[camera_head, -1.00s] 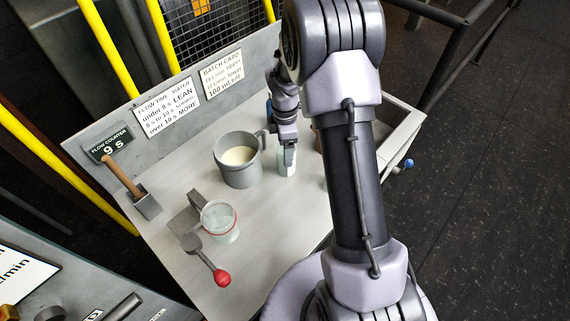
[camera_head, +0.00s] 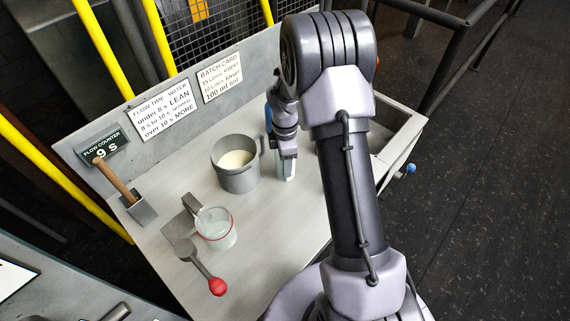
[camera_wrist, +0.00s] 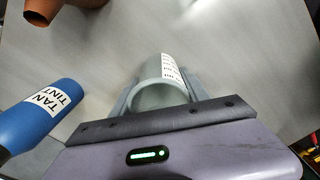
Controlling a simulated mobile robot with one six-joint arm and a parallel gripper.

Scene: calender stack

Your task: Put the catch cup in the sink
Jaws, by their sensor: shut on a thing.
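My gripper (camera_wrist: 160,98) is shut on a pale green-grey cylindrical container (camera_wrist: 160,82) with a white printed label. The held container (camera_head: 286,168) also shows in the head view, to the right of the grey mug. I cannot tell whether its base touches the bench. A clear cup with a red band (camera_head: 216,229) stands at the front left, beside a grey bracket; it may be the catch cup, but no label confirms this. The sink (camera_head: 405,128) appears as a pale-walled basin at the bench's right end, partly hidden behind my arm.
A grey mug of cream liquid (camera_head: 238,172), a red-knobbed lever (camera_head: 217,286) and a wooden-handled tool in a holder (camera_head: 140,208) are on the bench. A blue TAN TINT bottle (camera_wrist: 40,112) and a brown vessel (camera_wrist: 62,12) are near my gripper.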

